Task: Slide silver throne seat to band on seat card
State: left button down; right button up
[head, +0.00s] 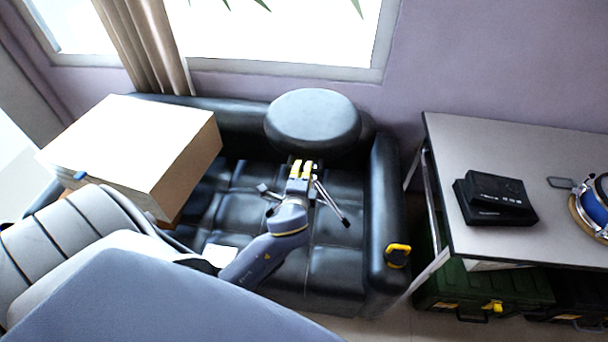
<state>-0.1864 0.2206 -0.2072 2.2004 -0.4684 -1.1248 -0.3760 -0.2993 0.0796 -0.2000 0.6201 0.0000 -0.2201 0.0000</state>
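A round dark grey padded seat (313,118), the only throne-like seat I see, stands over the back of the black sofa. Thin dark legs with black feet show below it. My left gripper (301,168), with yellow fingertips, is just below the front edge of the seat. The fingertips are close together; whether they touch the seat or hold anything is unclear. A small white card-like piece (220,255) lies on the sofa, partly hidden by my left arm. I cannot make out a band on it. My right gripper is not in view.
A large pale box (135,150) rests on the sofa's left side. A yellow-black item (397,255) is on the right armrest. The grey table (460,145) on the right bears a black device (494,198) and a blue round object (594,207).

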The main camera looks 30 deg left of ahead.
pick_arm(q)
jog(key=shift+w+r, duration=0.1)
jog(key=shift+r, duration=0.3)
jog(key=c, duration=1.8)
grip_release()
jog(key=o, duration=0.4)
jog(key=shift+f, duration=0.15)
jog(key=shift+f, duration=0.1)
jog(key=v, duration=1.2)
